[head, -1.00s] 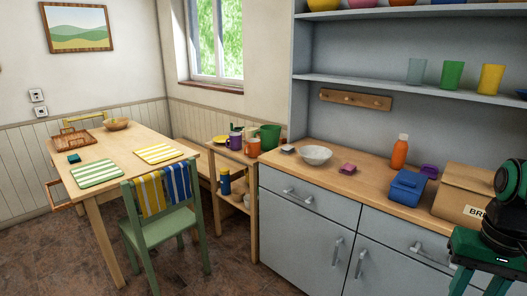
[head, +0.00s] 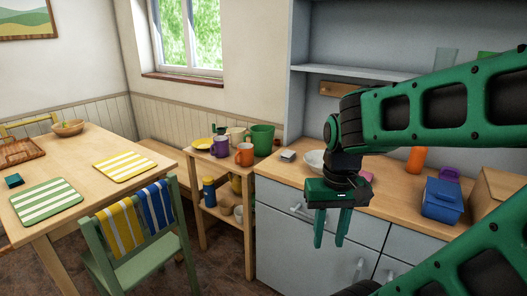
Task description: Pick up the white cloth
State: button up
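A small white folded piece, which looks like the white cloth (head: 288,156), lies on the wooden counter (head: 272,169) near its left end, left of the white bowl (head: 313,158). My gripper (head: 329,242) points down in front of the counter's front edge, to the right of the cloth and nearer to me. Its two green fingers are apart with nothing between them. The gripper is clear of the cloth. My arm hides part of the bowl and the middle of the counter.
A pink folded piece (head: 367,177), an orange bottle (head: 416,160), a blue box (head: 441,200) and a cardboard box (head: 492,194) stand on the counter. A wooden cart (head: 220,162) with mugs and a green pot (head: 262,139) adjoins its left end. A green chair (head: 138,262) stands left.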

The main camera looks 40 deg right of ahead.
aim_at(288, 156)
jog(key=z, duration=0.3)
jog(key=i, duration=1.15)
jog(key=z, duration=0.5)
